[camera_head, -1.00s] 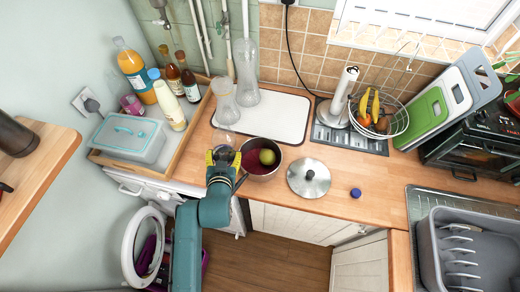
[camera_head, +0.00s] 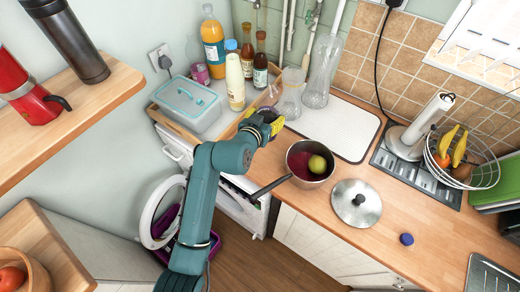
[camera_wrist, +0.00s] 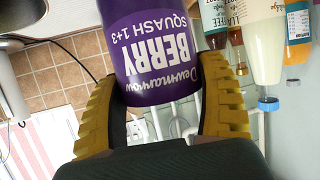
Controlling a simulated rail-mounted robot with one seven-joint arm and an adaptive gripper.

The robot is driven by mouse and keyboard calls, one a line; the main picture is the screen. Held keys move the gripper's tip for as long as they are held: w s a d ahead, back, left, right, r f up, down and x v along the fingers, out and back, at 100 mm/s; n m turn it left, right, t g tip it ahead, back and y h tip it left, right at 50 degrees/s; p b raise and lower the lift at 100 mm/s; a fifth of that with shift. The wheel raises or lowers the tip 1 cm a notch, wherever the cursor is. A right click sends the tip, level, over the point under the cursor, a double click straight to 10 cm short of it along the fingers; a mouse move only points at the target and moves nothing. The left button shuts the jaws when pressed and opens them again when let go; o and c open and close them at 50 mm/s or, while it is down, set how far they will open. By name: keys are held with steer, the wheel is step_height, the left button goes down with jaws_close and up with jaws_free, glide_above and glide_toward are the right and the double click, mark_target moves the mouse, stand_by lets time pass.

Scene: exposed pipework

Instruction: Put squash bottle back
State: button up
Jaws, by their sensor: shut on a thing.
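My gripper (camera_head: 265,118) is shut on the squash bottle, left of the saucepan. In the wrist view the bottle's purple label (camera_wrist: 155,50) reads "Berry Squash 1+3" and sits between my yellow fingers (camera_wrist: 163,105). The label and the bottles behind it all appear inverted, so the held bottle looks upright. The wooden tray (camera_head: 178,125) lies just left of and behind my gripper.
The tray holds a lidded box (camera_head: 188,103), a pale blue-capped bottle (camera_head: 235,85), an orange bottle (camera_head: 213,45) and brown sauce bottles. Glass vessels (camera_head: 290,95) stand close right of my gripper. The saucepan (camera_head: 308,165) has its handle towards my arm. Its lid (camera_head: 355,203) lies beside it.

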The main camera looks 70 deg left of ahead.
steer(key=s+a+b, duration=0.1)
steer(key=a+b, duration=0.3)
steer(key=a, duration=0.1)
steer(key=shift+m+t, duration=0.3)
step_height(320, 180, down, 9)
steer(key=shift+d+r+b, duration=0.15)
steer(key=shift+b, duration=0.95)
steer(key=o, duration=1.2)
steer(key=shift+d+r, duration=0.1)
steer(key=shift+r, duration=0.05)
steer(key=p+v, duration=0.2)
steer(key=v, duration=0.9)
steer(key=shift+s+d+r, duration=0.2)
steer(key=shift+s, duration=0.05)
